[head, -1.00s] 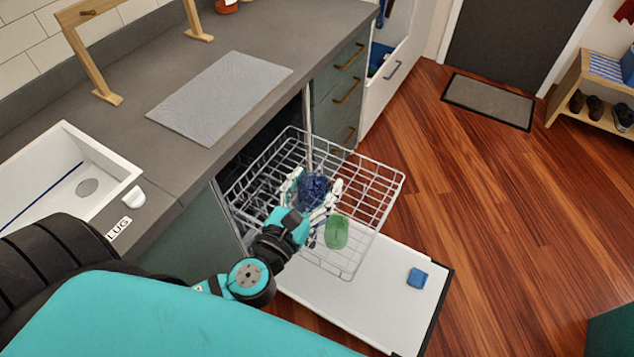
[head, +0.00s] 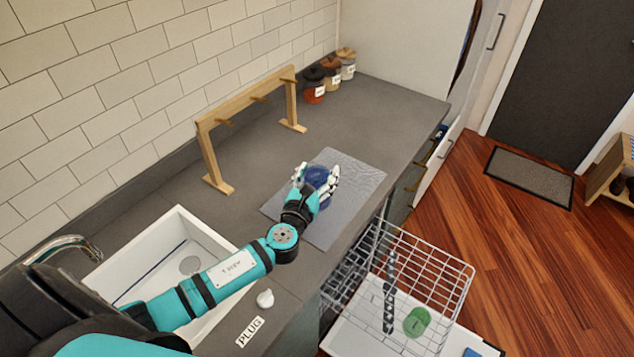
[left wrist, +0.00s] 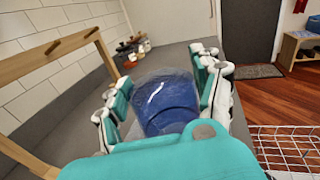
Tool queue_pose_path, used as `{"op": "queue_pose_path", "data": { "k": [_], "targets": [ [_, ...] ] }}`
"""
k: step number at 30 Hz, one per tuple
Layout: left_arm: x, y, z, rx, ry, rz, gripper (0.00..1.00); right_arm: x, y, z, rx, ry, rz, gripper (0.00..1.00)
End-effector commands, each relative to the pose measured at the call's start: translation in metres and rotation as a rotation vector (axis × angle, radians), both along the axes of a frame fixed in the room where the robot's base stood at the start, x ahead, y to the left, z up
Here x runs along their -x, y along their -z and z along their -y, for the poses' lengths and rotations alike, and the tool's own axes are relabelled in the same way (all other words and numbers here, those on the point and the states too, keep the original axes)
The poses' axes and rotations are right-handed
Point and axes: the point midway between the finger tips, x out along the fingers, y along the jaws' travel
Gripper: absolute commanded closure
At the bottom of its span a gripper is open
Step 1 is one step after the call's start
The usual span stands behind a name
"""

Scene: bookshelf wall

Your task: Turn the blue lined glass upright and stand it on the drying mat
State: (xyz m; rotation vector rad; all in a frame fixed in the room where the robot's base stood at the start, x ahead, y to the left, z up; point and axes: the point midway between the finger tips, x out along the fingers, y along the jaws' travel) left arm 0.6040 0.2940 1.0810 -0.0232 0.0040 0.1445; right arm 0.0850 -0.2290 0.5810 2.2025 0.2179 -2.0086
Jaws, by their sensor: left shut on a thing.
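The blue glass (head: 318,178) is in my left gripper (head: 316,175), over the grey drying mat (head: 345,220) on the counter. In the left wrist view the glass (left wrist: 168,103) sits between the teal-and-white fingers (left wrist: 163,100), with a clear, paler band at its far end. The fingers are shut around its sides. The gripper hides part of the glass, so I cannot tell whether it touches the mat or which way its mouth faces. My right gripper is not in view.
A wooden rack (head: 207,150) stands left of the mat, with jars (head: 315,85) behind. The white sink (head: 180,225) is at left. The pulled-out dishwasher basket (head: 455,270) holds a green cup (head: 417,321).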

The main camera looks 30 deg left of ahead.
Motion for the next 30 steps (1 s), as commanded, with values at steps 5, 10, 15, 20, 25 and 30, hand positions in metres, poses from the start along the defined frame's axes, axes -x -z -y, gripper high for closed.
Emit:
{"op": "queue_pose_path", "data": {
  "k": [5,10,15,20,25,30],
  "targets": [
    [-0.001,0.007,0.0,0.001,-0.001,0.001,0.76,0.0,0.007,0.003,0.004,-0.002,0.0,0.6],
    [-0.001,0.02,0.0,0.001,-0.001,0.001,0.76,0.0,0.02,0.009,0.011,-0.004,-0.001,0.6],
    [-0.001,0.037,0.0,0.0,-0.001,0.001,0.76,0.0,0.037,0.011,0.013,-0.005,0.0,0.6],
    [0.0,0.053,0.0,0.0,-0.001,0.001,0.76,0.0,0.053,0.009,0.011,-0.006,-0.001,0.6],
    [0.0,0.069,0.0,0.0,-0.001,0.001,0.76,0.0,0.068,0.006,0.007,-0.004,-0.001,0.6],
    [0.0,0.075,0.0,0.0,-0.001,0.001,0.76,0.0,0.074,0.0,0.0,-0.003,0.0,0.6]
  ]
}}
